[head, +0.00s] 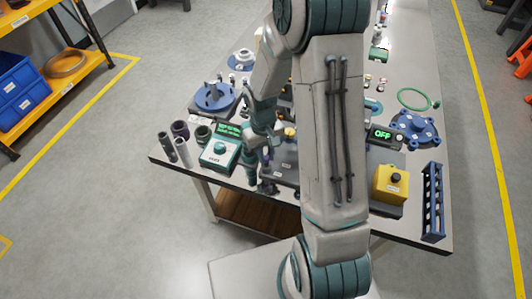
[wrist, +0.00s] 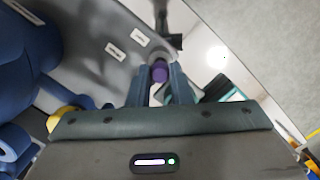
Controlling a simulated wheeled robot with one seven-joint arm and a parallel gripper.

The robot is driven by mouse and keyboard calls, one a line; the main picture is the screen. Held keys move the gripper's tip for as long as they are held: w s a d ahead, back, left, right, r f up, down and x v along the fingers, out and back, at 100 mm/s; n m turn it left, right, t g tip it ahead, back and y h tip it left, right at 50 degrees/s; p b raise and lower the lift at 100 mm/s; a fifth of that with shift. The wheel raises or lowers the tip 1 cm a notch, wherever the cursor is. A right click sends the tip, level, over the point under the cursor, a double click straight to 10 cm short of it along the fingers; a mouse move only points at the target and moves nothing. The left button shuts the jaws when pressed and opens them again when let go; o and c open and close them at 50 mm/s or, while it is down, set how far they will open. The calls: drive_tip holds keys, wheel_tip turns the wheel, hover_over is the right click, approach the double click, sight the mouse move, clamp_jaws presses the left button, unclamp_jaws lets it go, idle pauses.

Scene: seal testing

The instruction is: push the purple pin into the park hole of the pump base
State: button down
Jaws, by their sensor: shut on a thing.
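My gripper (wrist: 158,78) is shut on the purple pin (wrist: 160,71), whose rounded purple end shows between the two blue-grey fingers in the wrist view. In the head view my gripper (head: 258,168) is low over the near edge of the bench, left of my forearm. The pump base (wrist: 88,32) appears in the wrist view as a grey plate with white labels, beside and beyond the pin. Its dark plate (head: 284,168) is partly covered by my arm in the head view. I cannot make out the park hole or whether the pin touches it.
A yellow button box (head: 391,183) and a blue rack (head: 433,202) stand at the right. The bench's front edge is close to my gripper.

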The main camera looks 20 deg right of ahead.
drive_tip(key=shift+f+b, duration=0.65)
drive_tip(key=shift+f, duration=0.05)
idle(0.8)
drive_tip(key=c, duration=1.2)
unclamp_jaws()
drive_tip(key=shift+c, duration=0.2)
drive_tip(key=shift+r+p, duration=1.8)
drive_tip(key=shift+r, duration=0.7)
drive_tip(key=shift+r, duration=0.3)
drive_tip(key=s+r+m+t, duration=0.1)
drive_tip(key=s+r+t, duration=0.1)
drive_tip(key=s+r, duration=0.5)
drive_tip(key=s+r+t, duration=0.3)
drive_tip(key=s+r, duration=0.4)
drive_tip(key=r, duration=0.7)
drive_tip(key=shift+s+r+m, duration=0.35)
drive_tip(key=shift+m, duration=0.05)
